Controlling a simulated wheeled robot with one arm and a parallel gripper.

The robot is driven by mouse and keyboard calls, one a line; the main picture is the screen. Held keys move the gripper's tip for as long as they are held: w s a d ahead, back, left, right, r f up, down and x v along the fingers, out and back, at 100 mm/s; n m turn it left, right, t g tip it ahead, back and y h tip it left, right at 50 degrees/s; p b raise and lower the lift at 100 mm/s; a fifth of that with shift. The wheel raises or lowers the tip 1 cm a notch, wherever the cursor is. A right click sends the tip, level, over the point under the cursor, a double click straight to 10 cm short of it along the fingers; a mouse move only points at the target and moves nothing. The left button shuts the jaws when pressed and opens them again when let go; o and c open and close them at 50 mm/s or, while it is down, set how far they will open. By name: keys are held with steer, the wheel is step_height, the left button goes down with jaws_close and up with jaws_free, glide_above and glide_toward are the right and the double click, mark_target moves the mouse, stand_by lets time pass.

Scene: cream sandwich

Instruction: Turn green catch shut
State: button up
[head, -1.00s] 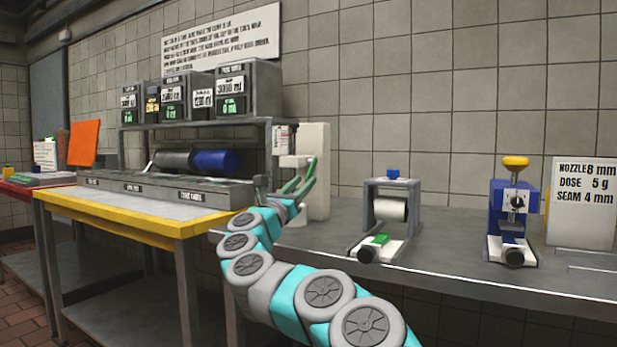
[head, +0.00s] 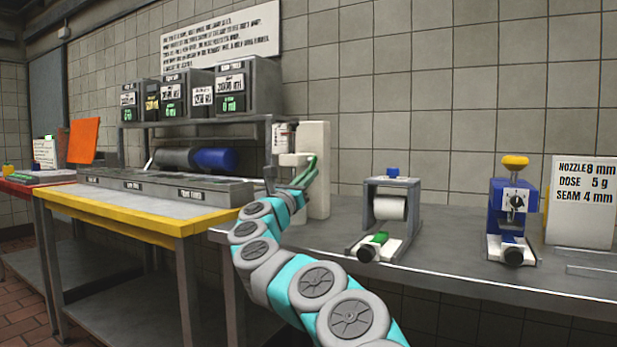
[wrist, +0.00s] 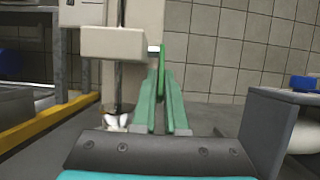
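My gripper (wrist: 160,85) has two green fingers pointing at the machine. The catch stands between or just beyond the fingertips, and I cannot tell whether both fingers touch it. In the head view my gripper (head: 305,178) is at the front of the white machine (head: 317,160), and green finger and green catch blend there.
To the right stand a grey roller stand (head: 391,205) with a green piece at its foot, and a blue machine with a yellow knob (head: 515,161). A yellow-edged table (head: 130,222) with a dispenser rack is on the left. Bare counter (head: 450,240) lies between the right-hand machines.

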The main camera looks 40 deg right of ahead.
jaws_close()
steer(key=shift+r, duration=0.1)
steer(key=shift+a+r+y+p, duration=0.2)
steer(key=shift+r+y+p, duration=0.25)
steer(key=shift+p, duration=0.75)
steer(key=p, duration=0.1)
steer(key=g+y+p, duration=0.1)
steer(key=p, duration=0.1)
steer(key=shift+s+a+r+y, duration=0.15)
steer(key=shift+a+r+y, duration=0.05)
steer(key=shift+r+y, duration=0.05)
steer(key=shift+f, duration=0.25)
